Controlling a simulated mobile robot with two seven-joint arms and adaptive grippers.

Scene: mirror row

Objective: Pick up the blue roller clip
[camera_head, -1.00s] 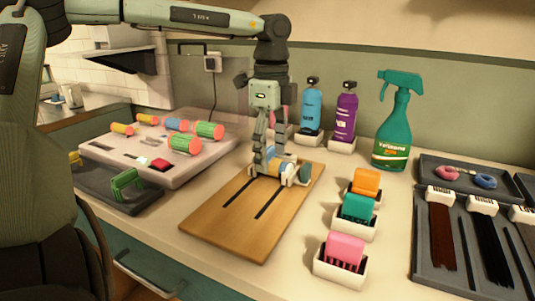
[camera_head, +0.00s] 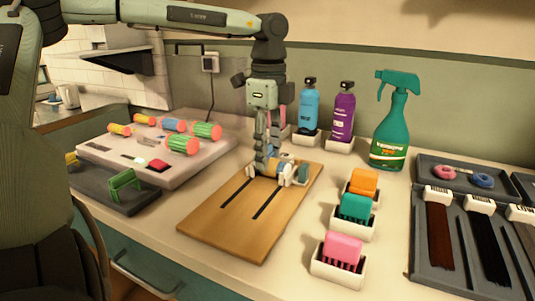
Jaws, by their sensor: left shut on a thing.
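My left gripper (camera_head: 272,174) reaches down over the far end of the wooden board (camera_head: 235,220). It is shut on a small rounded piece with blue and pale parts, which I take to be the blue roller clip (camera_head: 286,159). The fingers hide much of it, and I cannot tell whether it touches the board. A dark teal piece (camera_head: 303,173) shows just right of the fingers. My right gripper is not in view.
Several coloured rollers (camera_head: 182,145) lie on a pale tray at left. Bottles (camera_head: 309,106) and a green spray bottle (camera_head: 390,130) stand behind. Brushes in white holders (camera_head: 337,270) line the board's right side. A dark tray (camera_head: 425,265) with hair swatches is at far right.

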